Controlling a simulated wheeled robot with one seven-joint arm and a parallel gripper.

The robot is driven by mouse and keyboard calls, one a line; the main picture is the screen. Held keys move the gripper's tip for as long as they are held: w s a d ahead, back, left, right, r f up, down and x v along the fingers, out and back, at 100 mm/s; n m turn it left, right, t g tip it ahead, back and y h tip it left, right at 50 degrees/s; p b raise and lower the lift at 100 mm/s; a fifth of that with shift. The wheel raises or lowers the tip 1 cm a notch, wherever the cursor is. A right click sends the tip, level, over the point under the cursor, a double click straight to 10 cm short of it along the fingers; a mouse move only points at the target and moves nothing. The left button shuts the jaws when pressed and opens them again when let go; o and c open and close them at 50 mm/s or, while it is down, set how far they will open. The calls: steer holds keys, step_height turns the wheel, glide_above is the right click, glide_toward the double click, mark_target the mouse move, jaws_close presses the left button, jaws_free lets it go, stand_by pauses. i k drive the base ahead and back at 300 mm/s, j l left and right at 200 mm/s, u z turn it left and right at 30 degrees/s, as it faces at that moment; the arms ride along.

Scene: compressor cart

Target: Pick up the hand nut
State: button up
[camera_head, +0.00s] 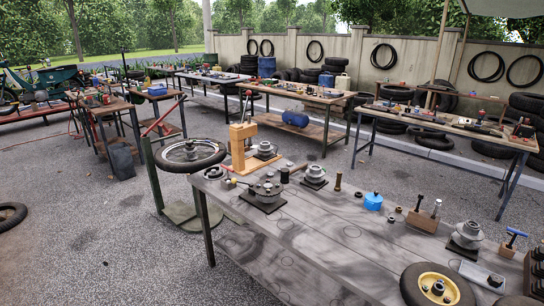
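I cannot tell for sure which part is the hand nut; the parts on the near grey workbench (300,245) are small in this view. A metal flange part (266,188) sits on a dark square plate at the bench's left. A similar part (315,171) stands behind it, and a stepped metal hub (467,233) stands on a dark plate at the right. A round blue piece with a small dark knob (373,202) sits near the middle of the far side. Small dark parts (391,219) lie beside it. My gripper is not in view.
A yellow-hubbed wheel (438,288) lies at the bench's front right. A wheel on a stand (191,153) is left of the bench. The bench's front middle is clear.

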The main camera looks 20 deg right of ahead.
mark_target(494, 280)
steer(key=z, duration=2.2)
steer(key=i+u, duration=0.8)
steer(key=i+l+u, duration=0.2)
steer(key=u, duration=0.2)
